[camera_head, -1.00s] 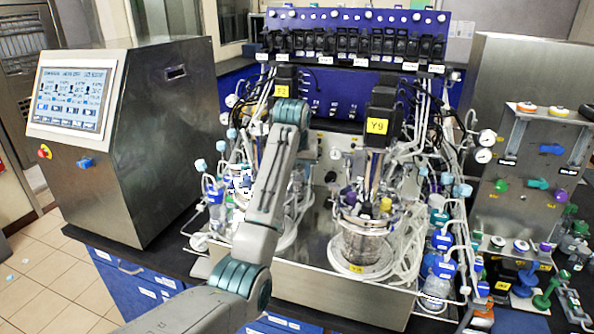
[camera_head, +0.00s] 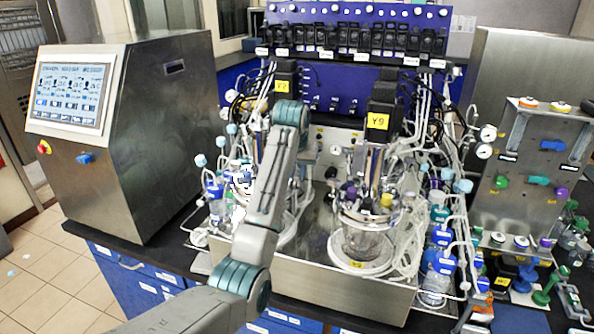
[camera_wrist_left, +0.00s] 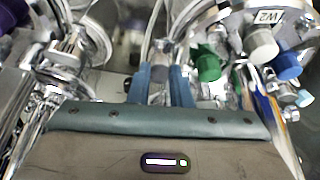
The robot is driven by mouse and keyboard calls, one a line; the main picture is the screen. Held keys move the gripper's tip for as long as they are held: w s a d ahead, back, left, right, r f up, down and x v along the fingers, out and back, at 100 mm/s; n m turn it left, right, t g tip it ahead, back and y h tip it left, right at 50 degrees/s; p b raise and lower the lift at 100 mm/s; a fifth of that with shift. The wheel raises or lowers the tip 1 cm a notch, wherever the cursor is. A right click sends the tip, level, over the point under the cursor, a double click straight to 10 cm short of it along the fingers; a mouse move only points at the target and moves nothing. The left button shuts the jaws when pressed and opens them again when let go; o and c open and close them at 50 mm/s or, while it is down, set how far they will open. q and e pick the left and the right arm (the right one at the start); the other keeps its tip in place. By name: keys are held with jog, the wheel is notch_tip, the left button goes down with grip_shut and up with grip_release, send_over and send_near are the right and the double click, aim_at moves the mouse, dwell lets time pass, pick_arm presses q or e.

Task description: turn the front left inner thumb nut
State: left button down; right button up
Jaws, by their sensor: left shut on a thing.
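My left gripper (camera_wrist_left: 160,88) shows in the left wrist view with its two blue fingers close together, shut on a small grey metal piece (camera_wrist_left: 157,71), which seems to be the thumb nut. The fingers hide its sides, so its turn angle cannot be told. In the head view my left arm reaches up in front of the left bioreactor (camera_head: 284,80), and its wrist hides much of that vessel's head. The gripper's fingers and the nut cannot be made out there. My right gripper is not in view.
In the wrist view, a green cap (camera_wrist_left: 207,66), a grey cap (camera_wrist_left: 262,46) and a blue cap (camera_wrist_left: 287,65) crowd the right side. In the head view, the right bioreactor (camera_head: 365,240) with tubing stands close by. A steel cabinet (camera_head: 155,140) stands at the left.

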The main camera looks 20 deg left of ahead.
pick_arm(q)
jog(key=shift+a+m+h, duration=0.15)
jog(key=shift+m+h, duration=0.4)
jog(key=shift+m, duration=0.85)
jog(key=shift+a+m+h, duration=0.15)
jog(key=shift+m+h, duration=0.4)
jog(key=shift+m, duration=0.85)
jog(key=c, duration=1.3)
grip_release()
jog(key=shift+w, duration=0.15)
